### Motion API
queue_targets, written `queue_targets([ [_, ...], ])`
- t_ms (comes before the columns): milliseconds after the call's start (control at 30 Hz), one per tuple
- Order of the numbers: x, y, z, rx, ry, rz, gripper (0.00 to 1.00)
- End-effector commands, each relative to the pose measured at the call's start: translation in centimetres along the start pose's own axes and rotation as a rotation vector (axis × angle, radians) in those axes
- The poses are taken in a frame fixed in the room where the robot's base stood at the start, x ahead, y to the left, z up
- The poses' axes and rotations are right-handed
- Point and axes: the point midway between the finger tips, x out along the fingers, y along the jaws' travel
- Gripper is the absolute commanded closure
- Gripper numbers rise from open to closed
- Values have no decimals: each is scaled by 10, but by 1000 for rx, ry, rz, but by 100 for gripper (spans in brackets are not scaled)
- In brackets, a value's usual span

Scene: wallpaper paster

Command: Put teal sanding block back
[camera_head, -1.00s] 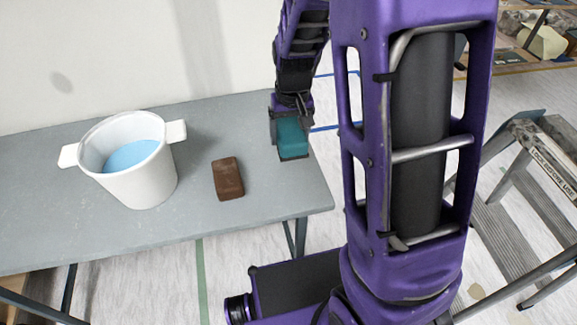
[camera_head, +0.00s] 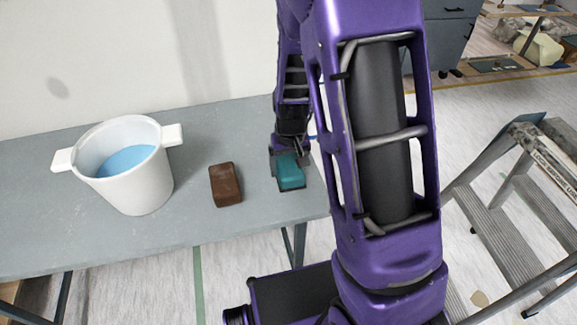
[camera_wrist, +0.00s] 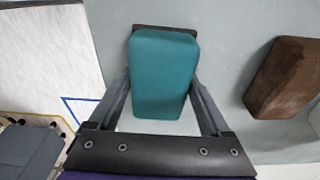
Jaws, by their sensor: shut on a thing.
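The teal sanding block (camera_head: 290,172) is at the right end of the grey table (camera_head: 60,235), right of the brown block. My gripper (camera_head: 288,156) is shut on it, with a finger on each side, as the wrist view shows the teal block (camera_wrist: 163,72) between the fingers (camera_wrist: 160,100). A dark underside edge of the block shows at its far end. The block is at or just above the tabletop; I cannot tell whether it touches.
A brown block (camera_head: 225,184) lies left of the teal block and shows at the right in the wrist view (camera_wrist: 285,78). A white bucket (camera_head: 145,185) with blue contents stands farther left. A stepladder (camera_head: 510,215) stands on the floor at right.

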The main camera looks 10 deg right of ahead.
Motion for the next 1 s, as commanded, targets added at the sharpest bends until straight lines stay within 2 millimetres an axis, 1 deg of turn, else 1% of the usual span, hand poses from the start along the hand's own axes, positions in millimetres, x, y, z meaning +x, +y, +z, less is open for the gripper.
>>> queue_targets([
  [133, -1, 0, -1, 0, 2, 0, 76],
  [267, 4, 0, 0, 0, 2, 0, 76],
  [300, 3, 0, 0, 0, 1, 0, 14],
  [367, 2, 0, 0, 0, 1, 0, 3],
  [400, 2, 0, 0, 0, 1, 0, 0],
  [700, 1, 0, 0, 1, 2, 0, 0],
  [767, -6, 0, -1, 0, 4, 0, 0],
  [867, -24, 0, -1, 1, 6, -1, 0],
  [1000, -58, -2, -8, 0, 8, -1, 0],
])
